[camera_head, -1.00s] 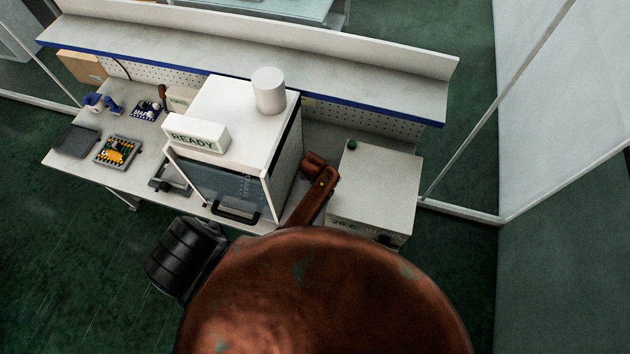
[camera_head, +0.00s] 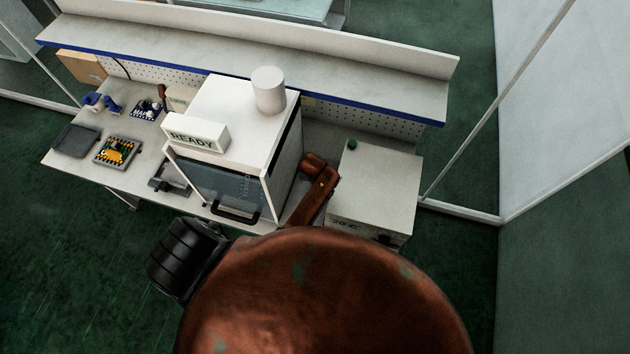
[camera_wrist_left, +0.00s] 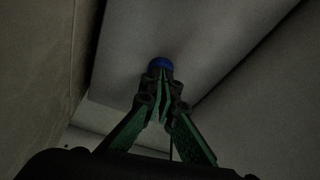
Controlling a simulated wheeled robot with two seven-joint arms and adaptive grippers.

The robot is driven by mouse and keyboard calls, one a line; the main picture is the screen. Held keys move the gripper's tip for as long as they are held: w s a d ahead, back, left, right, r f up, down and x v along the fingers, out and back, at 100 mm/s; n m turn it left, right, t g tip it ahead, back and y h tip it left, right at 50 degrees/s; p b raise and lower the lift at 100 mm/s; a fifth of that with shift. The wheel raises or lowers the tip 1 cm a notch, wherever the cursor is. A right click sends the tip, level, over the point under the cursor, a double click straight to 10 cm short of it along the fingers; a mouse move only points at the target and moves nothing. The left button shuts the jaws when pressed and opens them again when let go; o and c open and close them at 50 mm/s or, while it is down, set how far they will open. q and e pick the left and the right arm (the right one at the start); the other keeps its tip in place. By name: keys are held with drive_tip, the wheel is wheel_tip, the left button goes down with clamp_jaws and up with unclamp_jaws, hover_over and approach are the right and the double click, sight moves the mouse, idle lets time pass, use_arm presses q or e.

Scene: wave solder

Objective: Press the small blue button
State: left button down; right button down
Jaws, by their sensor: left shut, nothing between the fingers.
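The small blue button (camera_wrist_left: 160,63) shows in the left wrist view on a pale grey surface. My left gripper (camera_wrist_left: 160,75) is shut and empty, with its fingertips right at the button and overlapping its lower edge in the picture. I cannot tell whether they touch it or whether it is pressed in. In the head view my copper-coloured arm covers the lower middle of the picture, and neither the left fingertips nor the blue button can be made out. My right gripper does not show.
A white machine (camera_head: 237,110) with a READY sign (camera_head: 195,133) and dark glass front stands on the bench. A pale box (camera_head: 375,190) stands right of it. Boards and small tools lie at the bench's left. A shelf (camera_head: 250,60) runs behind.

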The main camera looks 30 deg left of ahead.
use_arm(q)
drive_tip(key=shift+f, duration=0.2)
drive_tip(key=shift+r, duration=0.1)
wheel_tip(320, 180, up, 3)
drive_tip(key=shift+f+p, duration=0.1)
drive_tip(key=shift+p, duration=1.05)
drive_tip(key=shift+r, duration=1.6)
drive_tip(key=shift+r, duration=0.25)
drive_tip(key=v, duration=1.1)
drive_tip(key=shift+s+r, duration=0.2)
drive_tip(key=shift+r, duration=0.05)
drive_tip(key=shift+d, duration=0.2)
